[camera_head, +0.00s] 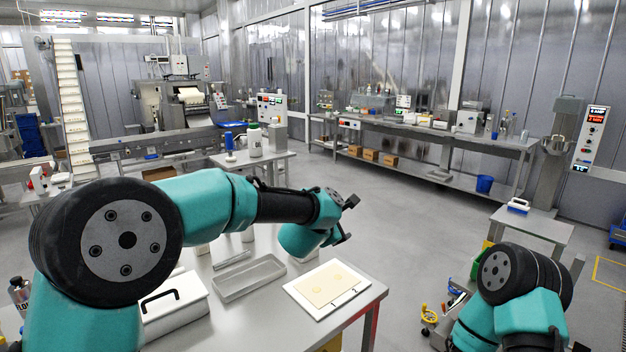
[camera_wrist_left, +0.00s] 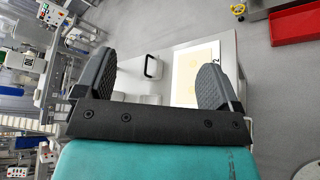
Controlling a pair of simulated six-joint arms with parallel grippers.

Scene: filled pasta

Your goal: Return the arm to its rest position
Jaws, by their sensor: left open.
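My left arm reaches from the left over the steel table (camera_head: 245,330). My left gripper (camera_head: 349,220) is open and empty, held above the table's far right part. In the left wrist view both fingers of the left gripper (camera_wrist_left: 154,76) stand wide apart with nothing between them. My right arm shows folded at the lower right in the head view; its gripper is out of view.
A white board with a pale yellow sheet (camera_head: 327,285) lies on the table near its right edge. Left of it are a grey tray (camera_head: 250,279) and a white case with a black handle (camera_head: 178,312). Open floor (camera_head: 425,225) lies to the right.

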